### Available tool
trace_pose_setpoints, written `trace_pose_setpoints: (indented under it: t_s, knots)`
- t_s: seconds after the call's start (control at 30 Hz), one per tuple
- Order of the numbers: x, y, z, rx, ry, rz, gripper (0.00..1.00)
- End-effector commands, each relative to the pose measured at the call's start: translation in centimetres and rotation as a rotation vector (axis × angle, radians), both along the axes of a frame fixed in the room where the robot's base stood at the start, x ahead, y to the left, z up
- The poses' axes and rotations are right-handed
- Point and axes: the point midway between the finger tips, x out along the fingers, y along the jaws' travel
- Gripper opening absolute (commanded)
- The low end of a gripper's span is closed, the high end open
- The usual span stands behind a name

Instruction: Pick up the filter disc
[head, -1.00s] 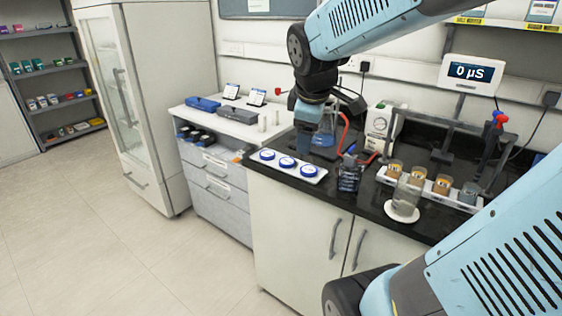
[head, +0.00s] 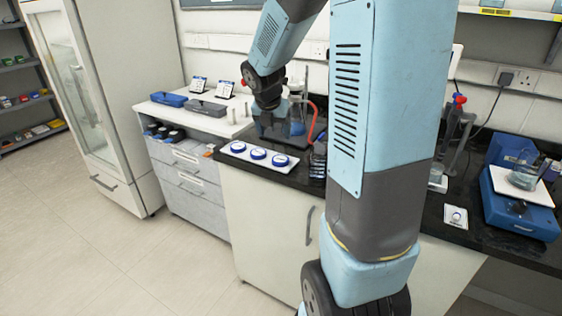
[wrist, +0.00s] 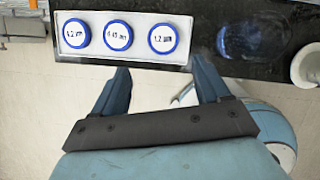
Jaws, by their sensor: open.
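Three filter discs, white with blue rims and printed labels, lie in a row on a white tray (head: 228,158) at the bench's front edge. In the head view they are the left disc (head: 238,147), middle disc (head: 258,154) and right disc (head: 280,160). The wrist view also shows the left disc (wrist: 75,33), middle disc (wrist: 118,35) and right disc (wrist: 162,38). My gripper (wrist: 161,70) is open and empty. Its fingertips appear just below the tray in the wrist view, on either side of the right disc's line. In the head view the gripper's fingers are hard to make out.
A dark bottle rack (head: 318,160) stands right of the tray, partly behind my arm. A blue device (head: 520,205) with a beaker stands at the far right. A drawer unit (head: 190,175) adjoins the bench on the left. A white round pad (wrist: 307,65) shows in the wrist view.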

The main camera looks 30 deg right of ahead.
Motion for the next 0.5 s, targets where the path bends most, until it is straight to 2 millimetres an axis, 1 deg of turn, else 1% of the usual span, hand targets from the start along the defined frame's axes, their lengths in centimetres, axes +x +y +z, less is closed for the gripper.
trace_pose_setpoints:
  t_s: [0.03,0.1,0.3,0.5]
  knots:
    - [0.2,-0.2,-0.9,0.000,0.004,0.000,0.75]
    - [0.5,-0.5,-2.0,0.002,0.004,-0.002,0.75]
    - [1.3,-1.2,-4.9,0.001,0.003,0.001,0.75]
    - [1.8,-1.7,-6.5,0.001,0.002,-0.002,0.75]
